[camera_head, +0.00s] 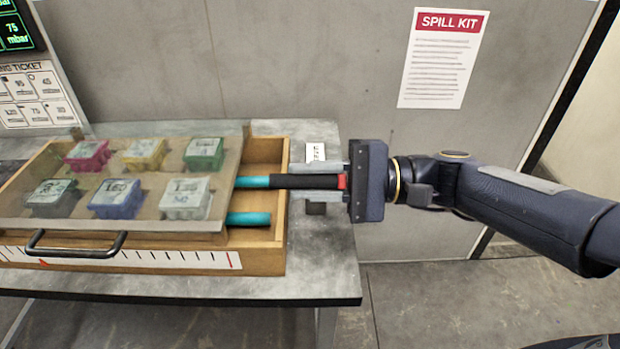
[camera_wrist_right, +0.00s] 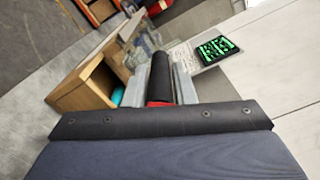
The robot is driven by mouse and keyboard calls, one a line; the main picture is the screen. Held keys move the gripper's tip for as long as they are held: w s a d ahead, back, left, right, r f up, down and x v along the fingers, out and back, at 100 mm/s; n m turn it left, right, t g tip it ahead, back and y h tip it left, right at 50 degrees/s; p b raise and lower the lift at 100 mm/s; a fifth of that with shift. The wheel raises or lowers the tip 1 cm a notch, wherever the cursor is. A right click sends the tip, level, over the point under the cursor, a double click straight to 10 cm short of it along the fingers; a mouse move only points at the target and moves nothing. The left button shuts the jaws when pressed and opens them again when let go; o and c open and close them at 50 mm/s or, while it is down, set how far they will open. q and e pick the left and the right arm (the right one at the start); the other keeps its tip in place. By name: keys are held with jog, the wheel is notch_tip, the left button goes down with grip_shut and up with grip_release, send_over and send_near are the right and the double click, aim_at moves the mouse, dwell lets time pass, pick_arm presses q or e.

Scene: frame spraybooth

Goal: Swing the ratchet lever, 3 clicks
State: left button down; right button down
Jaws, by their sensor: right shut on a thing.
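The ratchet lever (camera_head: 295,181) has a black grip with a red end and a teal section toward the box. It points to the right, out past the right end of a wooden box (camera_head: 264,264). My right gripper (camera_head: 325,181) comes in from the right and is shut on the lever's black grip. In the right wrist view the black grip (camera_wrist_right: 160,77) lies between the two grey fingers of my right gripper (camera_wrist_right: 160,85). A second teal bar (camera_head: 249,219) lies in the box nearer the front. My left gripper is not in view.
A clear lid (camera_head: 222,200) with a black handle (camera_head: 76,244) covers several coloured blocks in the box. A scale with red marks (camera_head: 180,259) runs along the box front. The grey table (camera_head: 325,270) ends just right of the box. A grey wall (camera_head: 310,60) stands behind.

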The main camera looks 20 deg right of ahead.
dwell(0.3)
jog(key=c, duration=1.3)
grip_release()
jog(key=shift+d, duration=0.1)
jog(key=v, duration=0.7)
jog(key=shift+d, duration=0.35)
jog(key=shift+s, duration=0.15)
